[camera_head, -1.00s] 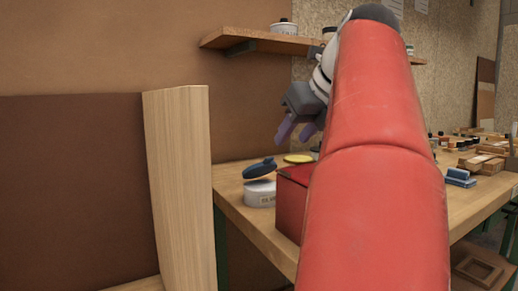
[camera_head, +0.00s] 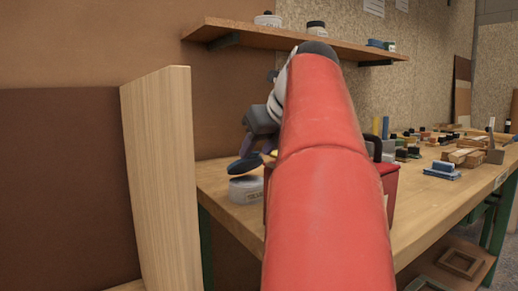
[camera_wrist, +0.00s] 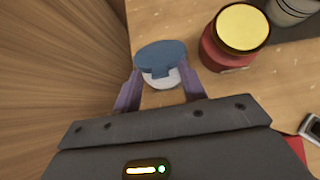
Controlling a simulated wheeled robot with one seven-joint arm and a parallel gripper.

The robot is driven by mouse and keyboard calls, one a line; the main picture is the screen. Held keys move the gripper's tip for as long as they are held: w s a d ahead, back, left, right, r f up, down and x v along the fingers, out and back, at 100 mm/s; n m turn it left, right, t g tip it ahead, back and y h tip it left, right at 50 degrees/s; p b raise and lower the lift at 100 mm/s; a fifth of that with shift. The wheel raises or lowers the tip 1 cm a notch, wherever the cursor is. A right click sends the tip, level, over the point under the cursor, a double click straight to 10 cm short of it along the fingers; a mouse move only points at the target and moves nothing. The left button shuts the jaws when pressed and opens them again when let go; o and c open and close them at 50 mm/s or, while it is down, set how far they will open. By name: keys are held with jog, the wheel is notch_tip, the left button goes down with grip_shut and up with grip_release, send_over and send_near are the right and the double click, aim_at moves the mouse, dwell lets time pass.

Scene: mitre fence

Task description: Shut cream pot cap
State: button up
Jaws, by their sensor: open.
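The cream pot (camera_head: 246,190) is a white pot with a label, standing on the workbench near its left end. In the wrist view the blue cap (camera_wrist: 161,55) covers much of the white pot (camera_wrist: 162,78). My gripper (camera_wrist: 158,82) is open, its two purple fingers pointing at the pot, one on each side of it in that view. I cannot tell whether they touch it. In the head view my gripper (camera_head: 252,148) is just above the cap, partly hidden by my red arm.
A tall wooden board (camera_head: 160,175) stands left of the bench. A red box (camera_head: 389,185) sits partly behind my arm. A yellow-topped red tin (camera_wrist: 236,34) is right of the pot. A shelf (camera_head: 290,37) hangs above. Several blocks and jars lie farther right.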

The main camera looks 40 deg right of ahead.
jog(key=shift+c, duration=0.3)
grip_shut()
jog(key=shift+s+f, duration=0.5)
jog(key=shift+f, duration=0.25)
jog(key=shift+o, duration=0.3)
grip_release()
jog(key=shift+r, duration=0.1)
jog(key=p+v, duration=0.1)
jog(key=v, duration=0.6)
jog(key=shift+s+r+p, duration=0.3)
jog(key=shift+p, duration=0.05)
jog(key=shift+a, duration=0.1)
